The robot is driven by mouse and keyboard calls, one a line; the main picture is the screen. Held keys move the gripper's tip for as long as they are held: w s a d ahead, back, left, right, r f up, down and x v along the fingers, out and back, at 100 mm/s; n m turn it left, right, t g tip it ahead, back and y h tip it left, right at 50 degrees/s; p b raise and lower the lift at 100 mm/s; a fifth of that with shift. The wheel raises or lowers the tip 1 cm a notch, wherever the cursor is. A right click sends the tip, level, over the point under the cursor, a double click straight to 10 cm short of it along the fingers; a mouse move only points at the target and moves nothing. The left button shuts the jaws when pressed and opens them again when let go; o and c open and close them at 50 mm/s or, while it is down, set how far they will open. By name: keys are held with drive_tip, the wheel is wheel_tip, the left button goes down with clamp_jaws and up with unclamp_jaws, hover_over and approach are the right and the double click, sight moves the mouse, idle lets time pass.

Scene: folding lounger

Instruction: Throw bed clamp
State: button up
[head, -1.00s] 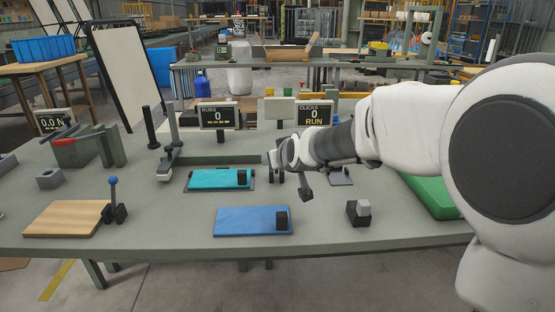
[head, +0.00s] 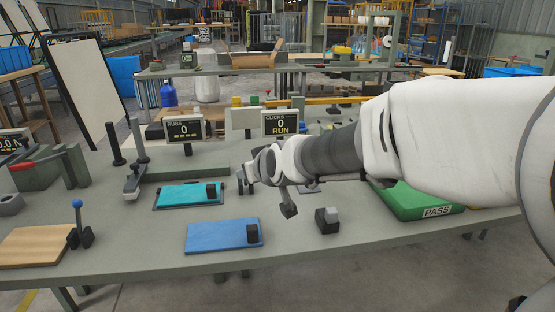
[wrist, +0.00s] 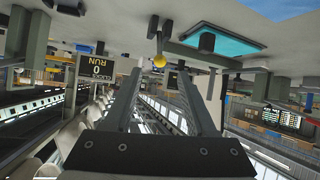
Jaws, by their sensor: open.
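No part is labelled as the bed clamp. A lever with a yellow ball knob (wrist: 160,60) hangs in the upside-down wrist view, in line with the gap between my fingers; I cannot tell whether it touches them. My gripper (wrist: 163,80) is open with nothing held. In the head view my gripper (head: 245,182) is over the middle of the bench, near the teal pad (head: 188,195), and hides what is behind it. Another upright lever with a blue ball knob (head: 77,204) stands beside the wooden board (head: 36,246) at left.
A blue pad (head: 217,236) lies at the bench front. A small black block with a grey top (head: 327,220) and a green PASS pad (head: 415,200) are to the right. The CLICKS sign (head: 281,125) and RUBS sign (head: 184,131) stand behind. Bare bench lies between the pads.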

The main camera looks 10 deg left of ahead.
drive_tip(key=p+v, duration=0.9)
drive_tip(key=p, duration=0.3)
drive_tip(key=shift+s+r, duration=0.15)
drive_tip(key=shift+s, duration=0.1)
drive_tip(key=shift+d, duration=0.15)
idle(0.3)
